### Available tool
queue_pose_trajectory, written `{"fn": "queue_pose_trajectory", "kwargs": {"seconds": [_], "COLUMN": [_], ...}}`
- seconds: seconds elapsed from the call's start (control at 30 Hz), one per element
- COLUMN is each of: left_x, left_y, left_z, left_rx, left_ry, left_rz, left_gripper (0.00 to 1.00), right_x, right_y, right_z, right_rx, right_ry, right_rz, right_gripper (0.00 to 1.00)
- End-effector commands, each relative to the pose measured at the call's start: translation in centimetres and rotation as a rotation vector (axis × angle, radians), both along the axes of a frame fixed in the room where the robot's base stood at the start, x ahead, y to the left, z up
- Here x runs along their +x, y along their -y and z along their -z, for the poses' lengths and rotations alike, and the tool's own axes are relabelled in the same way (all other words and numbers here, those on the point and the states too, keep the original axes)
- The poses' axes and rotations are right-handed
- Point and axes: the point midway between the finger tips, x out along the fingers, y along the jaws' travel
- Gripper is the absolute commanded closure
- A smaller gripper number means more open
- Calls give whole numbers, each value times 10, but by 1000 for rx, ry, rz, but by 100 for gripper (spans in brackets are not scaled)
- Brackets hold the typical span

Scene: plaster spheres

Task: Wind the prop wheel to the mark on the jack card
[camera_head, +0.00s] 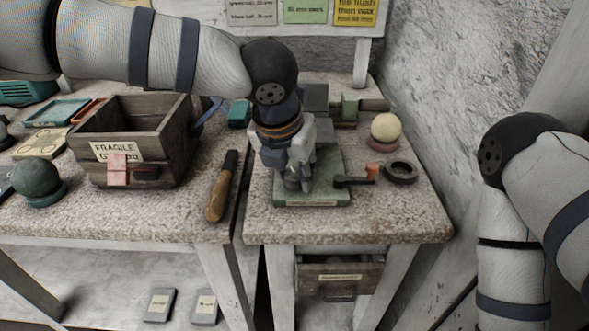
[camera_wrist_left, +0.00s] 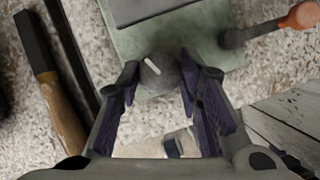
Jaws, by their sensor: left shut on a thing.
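The jack has a green base (camera_head: 330,190) near the front of the right-hand table, with a small label on its front edge. My left gripper (camera_head: 298,182) points down over this base. In the left wrist view its fingers (camera_wrist_left: 160,74) are closed around a dark grey round knob, the prop wheel (camera_wrist_left: 160,80), with a short white line on its top. In the head view the gripper hides most of the wheel. Cards hang on the board behind: white (camera_head: 251,10), green (camera_head: 305,10) and yellow (camera_head: 355,11). I cannot tell which is the jack card. My right gripper is out of view.
A crank with an orange knob (camera_head: 372,170) sticks out at the base's right, beside a dark ring (camera_head: 400,172) and a cream sphere (camera_head: 385,127). Left are a wooden-handled tool (camera_head: 220,190), a wooden crate (camera_head: 138,135) and a green sphere (camera_head: 36,177). The table's front right is clear.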

Motion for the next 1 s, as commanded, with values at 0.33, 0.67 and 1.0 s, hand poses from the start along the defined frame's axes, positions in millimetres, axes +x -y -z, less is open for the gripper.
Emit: {"fn": "queue_pose_trajectory", "kwargs": {"seconds": [0.33, 0.67, 1.0], "left_x": [1, 3, 5], "left_y": [-2, -4, -4], "left_z": [2, 4, 3], "left_rx": [-3, -5, -5], "left_ry": [-4, -7, -5], "left_rz": [322, 631, 894], "left_gripper": [95, 95, 95], "right_x": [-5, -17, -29], "right_y": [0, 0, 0], "right_z": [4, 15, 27], "right_rx": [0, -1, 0], "right_ry": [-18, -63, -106], "right_rz": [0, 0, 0], "right_gripper": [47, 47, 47]}}
